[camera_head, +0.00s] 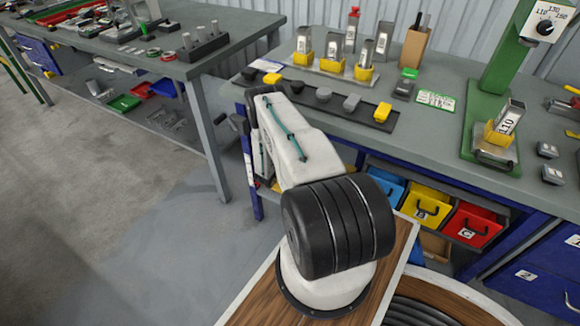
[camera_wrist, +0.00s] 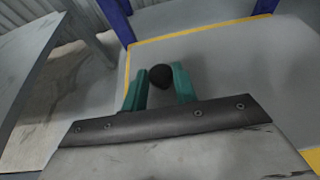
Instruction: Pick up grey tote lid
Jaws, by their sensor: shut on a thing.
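In the wrist view the two teal fingers of my gripper (camera_wrist: 161,84) are closed about a dark rounded thing (camera_wrist: 160,75). Only a small part of that thing shows, and I cannot tell from its shape whether it is the grey tote lid. In the head view my gripper is hidden behind my own white arm. A grey block-like piece (camera_head: 351,103) lies on a black strip tray (camera_head: 338,108) on the right bench, between a dark piece (camera_head: 323,94) and a yellow piece (camera_head: 383,112).
The right bench (camera_head: 455,75) carries yellow-based holders (camera_head: 363,72) and a green press stand (camera_head: 493,75). Blue, yellow (camera_head: 427,203) and red (camera_head: 473,226) bins sit beneath it. A left bench (camera_head: 180,55) stands across a gap. Floor (camera_head: 120,230) is clear at front left.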

